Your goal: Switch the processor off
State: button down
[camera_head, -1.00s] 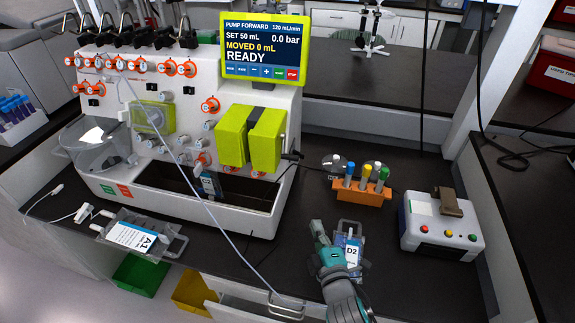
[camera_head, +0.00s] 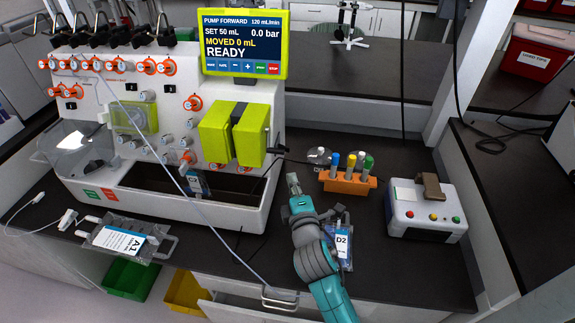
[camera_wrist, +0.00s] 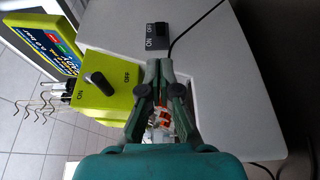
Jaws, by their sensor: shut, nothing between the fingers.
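The processor (camera_head: 215,212) is a white machine with orange and grey knobs, and its screen (camera_head: 240,42) reads READY. In the wrist view its white side panel (camera_wrist: 235,75) carries a black switch (camera_wrist: 161,37) with ON and OFF labels. A lime-green box (camera_wrist: 110,65) beside it has a black rotary knob (camera_wrist: 100,84), also labelled ON and OFF. I cannot tell which setting either is in. My gripper (camera_head: 293,180) is shut and empty to the right of the processor. In the wrist view its fingertips (camera_wrist: 159,66) lie below the black switch, apart from it.
An orange rack (camera_head: 347,184) of capped tubes and a white box with coloured buttons (camera_head: 427,212) stand to the right. A bag labelled D2 (camera_head: 342,245) lies near my arm. A bag labelled A1 (camera_head: 122,240) lies front left. A thin black cable (camera_wrist: 195,30) runs past the switch.

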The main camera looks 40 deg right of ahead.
jog(key=x, duration=0.9)
jog(key=shift+w, duration=0.3)
jog(key=shift+d, duration=0.55)
jog(key=d, duration=0.3)
jog(key=shift+w+d, duration=0.2)
jog(key=shift+w, duration=0.15)
jog(key=v, duration=1.2)
dwell(0.6)
